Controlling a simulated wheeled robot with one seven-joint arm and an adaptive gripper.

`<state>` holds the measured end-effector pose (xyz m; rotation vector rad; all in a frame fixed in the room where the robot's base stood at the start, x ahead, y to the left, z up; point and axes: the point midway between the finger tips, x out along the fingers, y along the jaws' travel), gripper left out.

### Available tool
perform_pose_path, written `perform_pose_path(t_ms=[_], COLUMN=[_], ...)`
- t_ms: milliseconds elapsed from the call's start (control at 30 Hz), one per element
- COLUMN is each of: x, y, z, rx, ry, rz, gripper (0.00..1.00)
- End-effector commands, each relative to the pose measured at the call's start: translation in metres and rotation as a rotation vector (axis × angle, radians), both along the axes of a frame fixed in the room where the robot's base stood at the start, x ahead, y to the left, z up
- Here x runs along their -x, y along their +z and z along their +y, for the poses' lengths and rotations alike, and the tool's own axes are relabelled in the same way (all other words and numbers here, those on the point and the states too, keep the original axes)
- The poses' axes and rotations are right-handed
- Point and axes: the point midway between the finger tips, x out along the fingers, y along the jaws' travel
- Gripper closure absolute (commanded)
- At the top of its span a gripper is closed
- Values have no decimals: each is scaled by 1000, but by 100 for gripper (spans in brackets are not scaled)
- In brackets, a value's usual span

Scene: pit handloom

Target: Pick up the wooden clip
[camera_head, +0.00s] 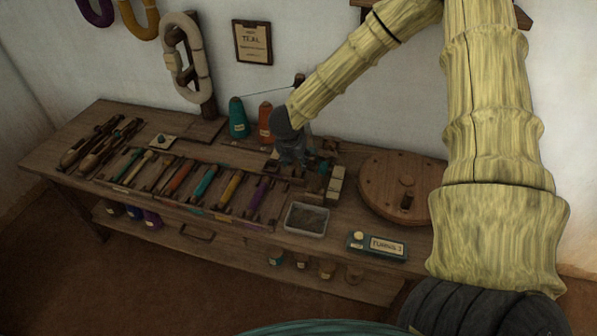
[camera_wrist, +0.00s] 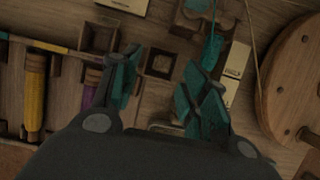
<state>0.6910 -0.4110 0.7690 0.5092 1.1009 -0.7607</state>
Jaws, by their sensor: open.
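My gripper (camera_wrist: 162,60) is open, with its teal-padded fingers apart and nothing held between them. In the head view my gripper (camera_head: 298,160) hangs low over the right half of the bench, covering part of the small wooden pieces there. A small square wooden piece with a dark middle (camera_wrist: 160,63) shows between the fingertips in the wrist view. I cannot tell for sure whether it is the wooden clip or a holder.
Pale labelled blocks (camera_wrist: 236,60) lie right of the fingers. A round wooden disc with a peg (camera_head: 385,180) stands to the right. A grey tray (camera_head: 307,235) and a teal box marked TURNS (camera_head: 358,241) sit at the front edge. Coloured bobbins (camera_head: 205,183) lie in a rack left.

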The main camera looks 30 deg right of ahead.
Motion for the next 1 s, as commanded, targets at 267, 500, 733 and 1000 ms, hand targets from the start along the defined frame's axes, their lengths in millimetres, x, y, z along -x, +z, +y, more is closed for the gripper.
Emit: perform_pose_path(t_ms=[267,500,733,1000], x=[-2,-8,-11,-11], y=[-15,-39,-49,-49], z=[-7,-17,-20,-20], rx=[1,1,0,0], ry=[2,1,3,3], rz=[2,1,0,0], gripper=[55,55,55,66])
